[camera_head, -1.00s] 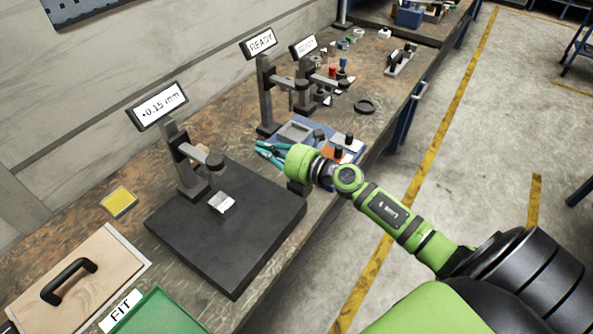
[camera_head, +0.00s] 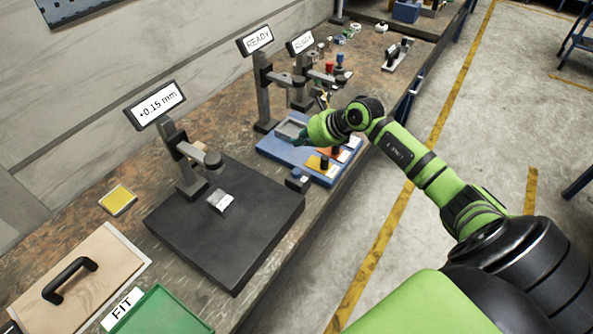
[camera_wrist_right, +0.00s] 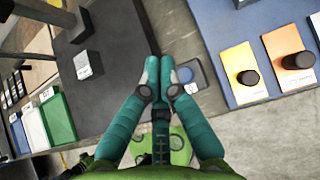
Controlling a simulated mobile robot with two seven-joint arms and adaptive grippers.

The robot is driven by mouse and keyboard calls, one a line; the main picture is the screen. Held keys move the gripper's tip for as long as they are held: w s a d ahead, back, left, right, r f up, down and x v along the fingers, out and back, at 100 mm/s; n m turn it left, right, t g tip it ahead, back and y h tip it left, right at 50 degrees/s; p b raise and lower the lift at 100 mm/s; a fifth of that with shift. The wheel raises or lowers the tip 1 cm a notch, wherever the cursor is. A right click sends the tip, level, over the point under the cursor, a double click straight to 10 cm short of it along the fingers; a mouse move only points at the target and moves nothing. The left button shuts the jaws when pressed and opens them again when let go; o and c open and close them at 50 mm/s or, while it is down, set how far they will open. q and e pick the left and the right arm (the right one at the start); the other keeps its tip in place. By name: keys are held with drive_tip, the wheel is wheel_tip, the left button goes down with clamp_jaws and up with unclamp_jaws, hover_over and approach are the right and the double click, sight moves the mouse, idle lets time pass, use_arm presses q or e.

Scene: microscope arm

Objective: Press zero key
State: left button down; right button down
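The zero key appears to be the small dark box with a round button (camera_head: 298,180) at the right edge of the black base plate (camera_head: 250,250) in the head view. In the right wrist view it is the blue-grey plate with a button (camera_wrist_right: 187,75), partly behind my fingers. The display (camera_head: 157,105) over the gauge stand reads +0.15 mm. A small metal block (camera_head: 220,201) sits on the base plate. My right gripper (camera_head: 302,140) is above the blue board, its tips small here. In the wrist view its teal fingers (camera_wrist_right: 159,80) are together and empty, just left of the button.
A blue board (camera_head: 268,147) with yellow and orange pads and dark knobs lies behind the key. Two stands with READY displays (camera_head: 258,39) rise behind it.

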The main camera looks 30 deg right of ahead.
sight(300, 171)
wheel_tip(300, 171, down, 8)
drive_tip(key=b, duration=0.5)
drive_tip(key=shift+b, duration=0.3)
drive_tip(key=shift+f+b, duration=0.4)
idle(0.7)
drive_tip(key=shift+f+b, duration=0.4)
drive_tip(key=shift+f+b, duration=0.45)
drive_tip(key=shift+f, duration=0.1)
idle(0.5)
idle(0.4)
drive_tip(key=shift+r+p, duration=0.65)
drive_tip(key=shift+r, duration=0.3)
drive_tip(key=shift+r, duration=0.1)
